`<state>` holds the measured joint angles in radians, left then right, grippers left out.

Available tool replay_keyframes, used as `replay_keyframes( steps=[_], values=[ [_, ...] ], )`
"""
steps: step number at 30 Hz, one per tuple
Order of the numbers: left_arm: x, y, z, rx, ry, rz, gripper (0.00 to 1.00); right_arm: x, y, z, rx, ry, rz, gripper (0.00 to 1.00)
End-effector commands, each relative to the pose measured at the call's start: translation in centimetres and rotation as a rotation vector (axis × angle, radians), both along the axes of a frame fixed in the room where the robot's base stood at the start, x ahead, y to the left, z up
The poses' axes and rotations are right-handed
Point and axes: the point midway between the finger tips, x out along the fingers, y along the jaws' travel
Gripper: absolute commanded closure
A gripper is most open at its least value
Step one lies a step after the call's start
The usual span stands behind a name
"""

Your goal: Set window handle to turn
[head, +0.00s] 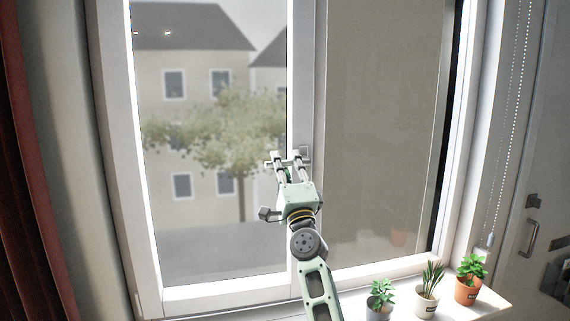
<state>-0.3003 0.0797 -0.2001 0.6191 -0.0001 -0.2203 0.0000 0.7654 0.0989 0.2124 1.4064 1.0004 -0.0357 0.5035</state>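The window handle (305,152) is a small grey piece on the white upright between the two panes. A short bar seems to run left from it, level with my fingertips, though the fingers partly cover it. My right gripper (287,160) reaches up from below, its two fingers apart with a gap between them. The fingertips are at the handle; I cannot tell whether they touch it. The left pane (215,230) shows a blurred house and tree. The right pane (380,130) looks plain grey-beige. My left gripper is not in view.
Several small potted plants stand on the white sill at the lower right: one in a grey pot (379,312), one in a white pot (426,303), one in an orange pot (467,291). A bead cord (498,190) hangs at the right. A red curtain (25,200) hangs at the left.

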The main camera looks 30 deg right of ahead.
Motion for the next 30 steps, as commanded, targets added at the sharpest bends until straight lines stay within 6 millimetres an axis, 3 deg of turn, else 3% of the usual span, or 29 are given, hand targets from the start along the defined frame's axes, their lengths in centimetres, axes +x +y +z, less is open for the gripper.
replay_keyframes(
  steps=[3, 16, 30],
  values=[
    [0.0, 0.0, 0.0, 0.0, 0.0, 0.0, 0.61, 0.0, 0.0, 0.1, -0.002, -0.002, -0.001, 0.68],
    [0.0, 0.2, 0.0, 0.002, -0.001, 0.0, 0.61, -0.7, 0.2, -0.3, -0.003, -0.003, -0.002, 0.68],
    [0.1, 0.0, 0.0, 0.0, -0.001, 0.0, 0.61, -7.9, 1.9, -5.3, -0.004, 0.0, -0.003, 0.68]
  ],
)
